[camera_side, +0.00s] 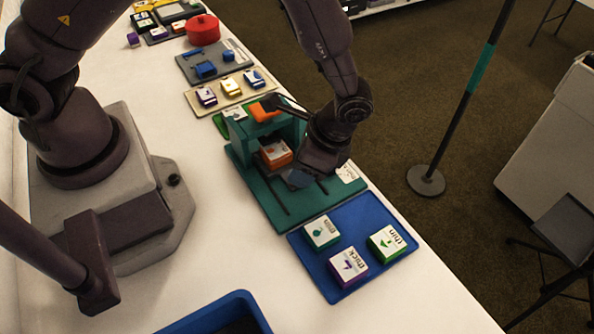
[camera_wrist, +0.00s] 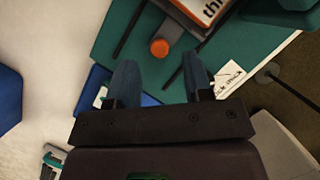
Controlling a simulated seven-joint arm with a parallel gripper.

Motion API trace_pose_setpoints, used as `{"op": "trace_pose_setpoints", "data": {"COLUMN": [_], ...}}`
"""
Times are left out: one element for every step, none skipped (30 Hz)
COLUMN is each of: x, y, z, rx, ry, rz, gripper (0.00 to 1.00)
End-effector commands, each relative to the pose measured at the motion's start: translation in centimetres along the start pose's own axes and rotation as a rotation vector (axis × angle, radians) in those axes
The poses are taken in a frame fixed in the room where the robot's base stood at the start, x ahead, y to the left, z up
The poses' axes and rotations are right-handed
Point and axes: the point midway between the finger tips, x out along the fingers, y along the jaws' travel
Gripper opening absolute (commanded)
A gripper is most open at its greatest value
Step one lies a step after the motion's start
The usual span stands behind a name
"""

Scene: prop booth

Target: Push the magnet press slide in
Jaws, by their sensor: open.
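The teal magnet press (camera_side: 242,165) stands on the table, and its base also shows in the wrist view (camera_wrist: 110,40). A dark slide (camera_wrist: 178,24) with a round orange knob (camera_wrist: 160,47) lies between two dark grooves in the base. An orange-sided block with a white top (camera_side: 276,153) sits under the press frame; part of it shows in the wrist view (camera_wrist: 205,8). My gripper (camera_side: 298,179) is low over the front of the base. In the wrist view its two blue fingers (camera_wrist: 160,72) are apart and empty, with the knob just beyond and between their tips.
A blue tray (camera_side: 300,262) with three labelled blocks lies at the front of the press. A white label card (camera_side: 348,173) lies on the base's right side. A blue bin (camera_side: 215,318) stands at the bottom edge. More trays with blocks lie behind the press.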

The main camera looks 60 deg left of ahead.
Motion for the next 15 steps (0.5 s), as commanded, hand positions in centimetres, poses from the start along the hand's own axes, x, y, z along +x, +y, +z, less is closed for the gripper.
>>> {"op": "trace_pose_setpoints", "data": {"x": [0.9,1.3,1.8,2.1,2.4,2.7,2.9,3.0,3.1,3.2,3.2,3.2,3.2,3.2,3.2], "y": [0.0,0.0,0.0,0.0,0.0,0.0,0.0,0.0,0.0,0.0,0.0,0.0,0.0,0.0,0.0], "z": [0.1,0.1,0.1,0.1,0.1,0.1,0.0,0.0,0.0,0.0,0.0,0.0,0.0,0.0,0.0], "rx": [0.0,0.0,0.0,0.0,-0.001,-0.001,-0.001,-0.001,-0.001,-0.001,-0.001,-0.001,-0.001,-0.002,-0.001], "ry": [-0.004,-0.005,-0.003,-0.003,-0.003,-0.002,-0.001,0.0,0.0,0.0,0.0,0.0,0.0,0.0,0.0], "rz": [0.001,0.001,0.001,0.001,0.001,0.0,0.0,0.0,0.0,0.0,0.0,0.0,0.0,0.0,0.0], "gripper": [0.46,0.46,0.46,0.46,0.46,0.46,0.46,0.46,0.46,0.46,0.46,0.46,0.46,0.46,0.46]}}
